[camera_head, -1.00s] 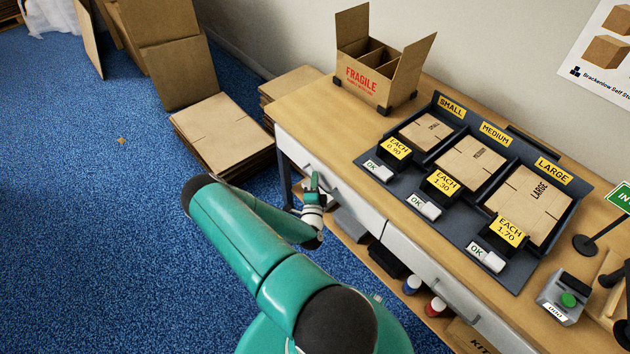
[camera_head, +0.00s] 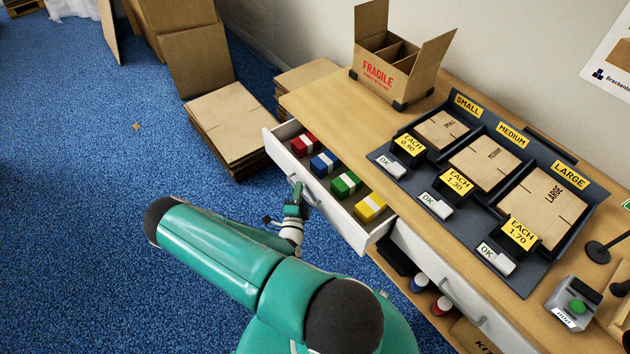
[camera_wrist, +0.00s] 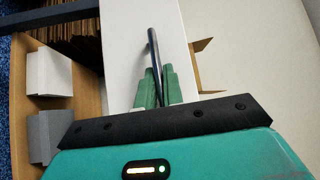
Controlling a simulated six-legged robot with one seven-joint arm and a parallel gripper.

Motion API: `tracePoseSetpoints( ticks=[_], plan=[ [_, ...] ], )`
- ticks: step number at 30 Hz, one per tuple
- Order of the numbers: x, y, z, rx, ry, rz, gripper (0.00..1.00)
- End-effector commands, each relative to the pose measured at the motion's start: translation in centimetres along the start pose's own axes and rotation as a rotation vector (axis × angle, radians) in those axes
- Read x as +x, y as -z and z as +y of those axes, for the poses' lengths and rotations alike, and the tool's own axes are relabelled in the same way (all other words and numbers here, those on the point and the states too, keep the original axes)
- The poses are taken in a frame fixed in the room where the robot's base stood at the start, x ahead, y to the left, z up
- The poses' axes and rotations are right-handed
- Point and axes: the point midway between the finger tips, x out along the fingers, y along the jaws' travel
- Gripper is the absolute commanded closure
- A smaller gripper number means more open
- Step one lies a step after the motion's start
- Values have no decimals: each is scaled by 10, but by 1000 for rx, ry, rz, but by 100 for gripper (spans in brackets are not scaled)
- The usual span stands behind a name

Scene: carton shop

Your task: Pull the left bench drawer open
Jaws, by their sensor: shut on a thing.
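The left bench drawer (camera_head: 328,206) stands pulled out from the wooden bench (camera_head: 330,104). Red (camera_head: 305,145), blue (camera_head: 323,164), green (camera_head: 346,184) and yellow (camera_head: 370,207) blocks with pale bands lie in a row inside it. My gripper (camera_head: 296,196) is at the drawer's front, at its handle. In the wrist view, the green fingers of my gripper (camera_wrist: 156,88) are shut on the dark bar handle (camera_wrist: 153,50), with the white drawer front (camera_wrist: 122,40) behind it.
A right drawer (camera_head: 455,285) is shut. Bottles (camera_head: 440,305) stand on the shelf below. Flat cartons (camera_head: 228,125) are stacked left of the bench. A FRAGILE box (camera_head: 385,79) and a carton display (camera_head: 400,168) stand on top. Blue floor (camera_head: 90,220) in front of the drawer is clear.

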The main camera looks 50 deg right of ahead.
Motion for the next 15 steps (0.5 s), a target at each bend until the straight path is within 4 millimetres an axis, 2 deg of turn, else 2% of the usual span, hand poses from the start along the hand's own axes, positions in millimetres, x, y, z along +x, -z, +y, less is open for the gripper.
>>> tracePoseSetpoints(
  ticks=[1,6,15],
  plan=[
    [-11,-12,-3,1,0,-6,100],
    [-41,-42,-11,1,0,-4,100],
    [-78,-77,-20,0,-1,-1,100]
  ],
)
